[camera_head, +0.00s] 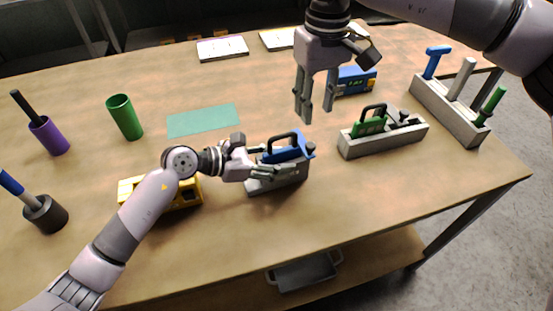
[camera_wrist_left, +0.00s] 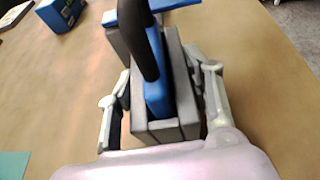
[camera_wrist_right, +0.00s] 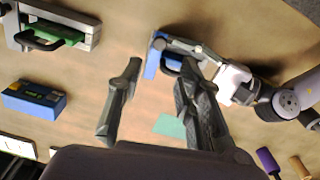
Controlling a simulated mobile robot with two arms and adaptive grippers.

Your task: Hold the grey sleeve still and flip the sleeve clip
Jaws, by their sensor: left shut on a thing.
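The grey sleeve (camera_head: 283,180) stands on the table near the middle, with a blue piece (camera_head: 286,152) with a black handle set in it. My left gripper (camera_head: 272,170) is shut on the sleeve. In the left wrist view its fingers (camera_wrist_left: 163,78) lie along both sides of the sleeve (camera_wrist_left: 180,125). A small dark knob shows at the sleeve's right end in the head view; I cannot tell whether it is the clip. My right gripper (camera_head: 317,112) is open and empty, pointing down above and behind the sleeve's right end. In the right wrist view its fingers (camera_wrist_right: 158,75) are wide apart.
A second grey sleeve (camera_head: 390,139) with a green piece stands to the right. A blue box (camera_head: 353,82) lies behind my right gripper. A yellow block (camera_head: 187,196) sits beside my left arm. A grey rack (camera_head: 447,108) of tools stands far right. A teal mat (camera_head: 203,120) lies flat.

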